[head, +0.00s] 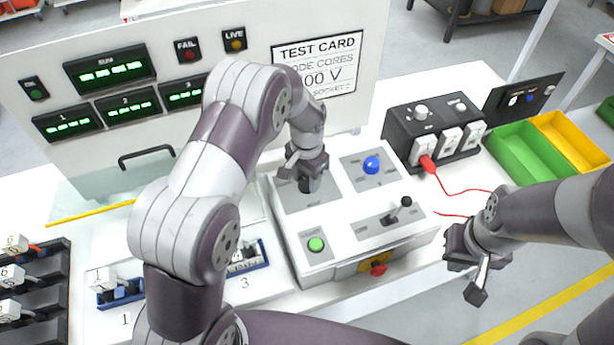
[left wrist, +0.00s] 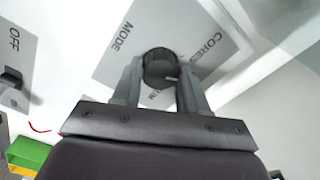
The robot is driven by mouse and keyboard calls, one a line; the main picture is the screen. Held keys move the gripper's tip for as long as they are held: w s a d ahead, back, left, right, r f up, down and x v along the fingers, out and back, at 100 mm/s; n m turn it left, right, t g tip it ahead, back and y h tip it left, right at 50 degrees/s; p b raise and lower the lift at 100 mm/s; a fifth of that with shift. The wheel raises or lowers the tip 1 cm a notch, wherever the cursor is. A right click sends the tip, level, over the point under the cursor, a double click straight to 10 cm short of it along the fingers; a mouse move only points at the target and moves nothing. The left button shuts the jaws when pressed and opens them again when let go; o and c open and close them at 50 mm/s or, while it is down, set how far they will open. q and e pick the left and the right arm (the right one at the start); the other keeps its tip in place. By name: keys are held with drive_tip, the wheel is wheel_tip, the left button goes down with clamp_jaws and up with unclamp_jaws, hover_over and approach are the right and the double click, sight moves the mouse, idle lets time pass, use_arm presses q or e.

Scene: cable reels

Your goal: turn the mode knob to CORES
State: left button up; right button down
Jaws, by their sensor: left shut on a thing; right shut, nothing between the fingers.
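The black mode knob (left wrist: 160,67) sits on a grey plate (left wrist: 112,60) of the white control box (head: 345,230). My left gripper (head: 303,170) is shut on the knob from above, with one finger on each side in the left wrist view (left wrist: 160,85). A small white mark on the knob faces the lower right there. The CORES label (left wrist: 207,47) is right of the knob; another label below it is partly hidden by the fingers. In the head view the gripper mostly hides the knob. My right gripper (head: 477,275) is shut and empty, right of the box.
The box also bears a blue knob (head: 372,165), a lever (head: 403,203), a green button (head: 316,244) and a red button (head: 378,269). A black socket unit (head: 400,125) with a red plug (head: 428,163) stands behind. The test card (head: 318,70) reads CORES.

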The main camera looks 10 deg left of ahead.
sight(307, 181)
use_arm(q)
drive_tip(key=n, duration=0.6)
drive_tip(key=shift+w+r, duration=0.1)
drive_tip(key=shift+r, duration=0.05)
drive_tip(key=shift+n, duration=0.3)
idle(0.4)
drive_tip(key=o, duration=1.1)
drive_tip(key=shift+c, duration=0.2)
wheel_tip(307, 181, up, 13)
drive_tip(key=shift+f, duration=0.2)
